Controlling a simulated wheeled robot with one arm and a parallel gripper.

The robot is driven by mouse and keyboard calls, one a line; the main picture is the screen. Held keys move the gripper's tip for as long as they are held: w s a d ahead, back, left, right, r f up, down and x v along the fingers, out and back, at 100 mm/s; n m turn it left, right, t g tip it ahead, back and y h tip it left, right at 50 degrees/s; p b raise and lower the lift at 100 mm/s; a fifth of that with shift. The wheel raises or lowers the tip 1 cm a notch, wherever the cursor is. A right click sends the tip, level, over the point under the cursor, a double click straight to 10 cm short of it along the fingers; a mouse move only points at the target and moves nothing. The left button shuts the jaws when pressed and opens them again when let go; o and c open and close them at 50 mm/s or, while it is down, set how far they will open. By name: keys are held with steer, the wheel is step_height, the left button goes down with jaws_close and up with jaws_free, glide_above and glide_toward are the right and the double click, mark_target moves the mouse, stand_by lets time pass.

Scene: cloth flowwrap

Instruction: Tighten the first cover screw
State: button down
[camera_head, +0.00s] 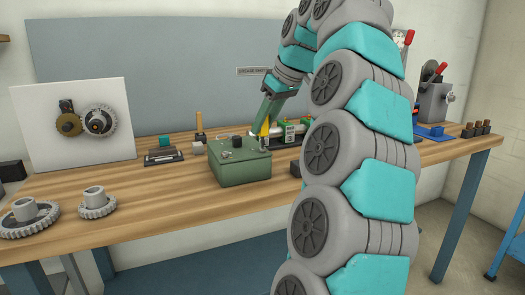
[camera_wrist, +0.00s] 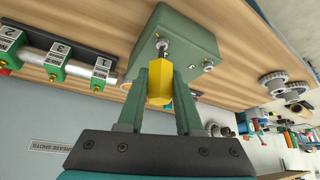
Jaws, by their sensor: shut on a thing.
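A green metal box (camera_head: 240,167) stands on the workbench; its cover carries a dark knob (camera_head: 237,142) and small screws near its corners. It also shows in the wrist view (camera_wrist: 190,30). My gripper (camera_head: 267,116) is above the box's back right corner, with its fingers (camera_wrist: 160,76) shut on the yellow handle of a screwdriver (camera_wrist: 159,84). The short grey shaft points at that cover corner and seems to meet a screw there; the screw itself is hidden. Another corner screw (camera_wrist: 208,67) is bare.
The wooden workbench (camera_head: 160,205) has free room in front of the box. Grey gears (camera_head: 31,215) lie at the left. A rack with numbered green supports (camera_wrist: 53,69) stands close to the box. A grey tool holder (camera_head: 433,103) is at the far right.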

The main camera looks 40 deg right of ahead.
steer(key=shift+f, duration=0.4)
stand_by(0.4)
steer(key=shift+b, duration=0.3)
steer(key=shift+f+m+h+b, duration=0.25)
steer(key=shift+m+h+b, duration=0.05)
steer(key=shift+m+b, duration=0.3)
steer(key=m+h+b, duration=0.1)
steer(key=m, duration=0.1)
steer(key=shift+a+m, duration=0.1)
steer(key=shift+m, duration=0.3)
steer(key=m+h+b, duration=0.1)
steer(key=m, duration=0.1)
steer(key=m+h+b, duration=0.1)
steer(key=m, duration=0.1)
steer(key=shift+g+h, duration=0.3)
steer(key=shift+a+r+m+g+h, duration=0.1)
steer(key=shift+m+g+h, duration=0.1)
steer(key=shift+m, duration=0.35)
steer(key=shift+r+m+g+h, duration=0.1)
steer(key=shift+m+h, duration=0.1)
steer(key=shift+m, duration=0.35)
